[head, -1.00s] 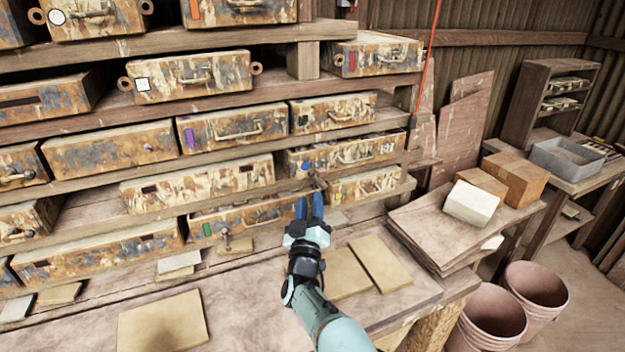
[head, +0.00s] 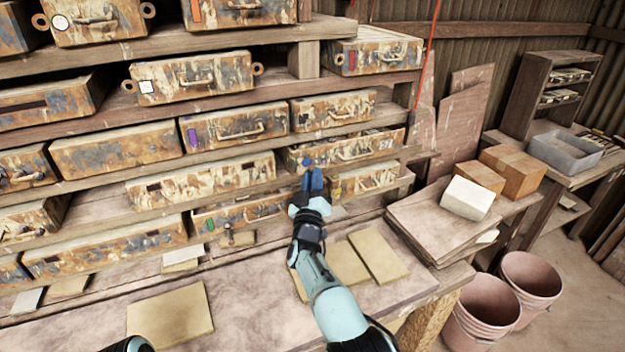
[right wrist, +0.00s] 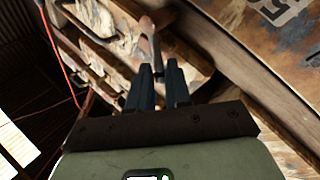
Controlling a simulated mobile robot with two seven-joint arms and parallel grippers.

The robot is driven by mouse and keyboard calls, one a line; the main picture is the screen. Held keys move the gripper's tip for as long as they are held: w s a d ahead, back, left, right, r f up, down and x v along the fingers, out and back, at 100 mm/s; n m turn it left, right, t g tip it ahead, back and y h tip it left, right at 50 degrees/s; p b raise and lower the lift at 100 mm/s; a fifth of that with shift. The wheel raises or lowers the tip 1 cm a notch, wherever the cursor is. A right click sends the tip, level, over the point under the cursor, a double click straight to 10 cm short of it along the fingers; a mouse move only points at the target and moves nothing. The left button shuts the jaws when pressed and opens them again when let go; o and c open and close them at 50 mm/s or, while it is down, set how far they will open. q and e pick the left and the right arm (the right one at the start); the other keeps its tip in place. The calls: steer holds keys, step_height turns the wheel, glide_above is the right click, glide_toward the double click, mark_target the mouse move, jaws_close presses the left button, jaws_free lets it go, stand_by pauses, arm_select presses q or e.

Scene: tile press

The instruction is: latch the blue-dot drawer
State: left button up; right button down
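The blue-dot drawer (head: 345,152) is a rusty, paint-flaked box front with a bar handle, on the right of the rack; its blue dot (head: 306,162) is at the left end. My right gripper (head: 313,172) is at the lower left of this front, just below the dot. In the right wrist view, a small brown latch lever (right wrist: 149,42) reaches down to the fingertips (right wrist: 161,68), its end between the close-set fingers. The gripper looks shut on it. The latch is hidden behind the fingers in the head view. My left gripper's fingers are out of frame.
The green-dot drawer (head: 240,214) and a yellow-marked drawer (head: 365,181) sit close below. Loose tiles (head: 170,318) lie on the bench. A stack of boards with a white block (head: 467,198) stands right; buckets (head: 487,310) are on the floor.

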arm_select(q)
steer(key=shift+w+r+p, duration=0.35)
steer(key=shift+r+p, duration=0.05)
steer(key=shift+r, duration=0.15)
arm_select(e)
steer(key=shift+w+d+r+m+g+h, duration=0.1)
steer(key=shift+d+r+m+g+h, duration=0.1)
steer(key=shift+m, duration=0.2)
steer(key=shift+d+r+m+g+h, duration=0.1)
steer(key=shift+m+h, duration=0.1)
steer(key=shift+m, duration=0.2)
steer(key=shift+a, duration=0.1)
steer(key=c, duration=1.2)
jaws_free()
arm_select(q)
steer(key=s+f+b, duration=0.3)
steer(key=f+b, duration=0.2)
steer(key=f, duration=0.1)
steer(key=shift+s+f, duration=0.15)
arm_select(e)
steer(key=v, duration=1.3)
steer(key=shift+s, duration=0.25)
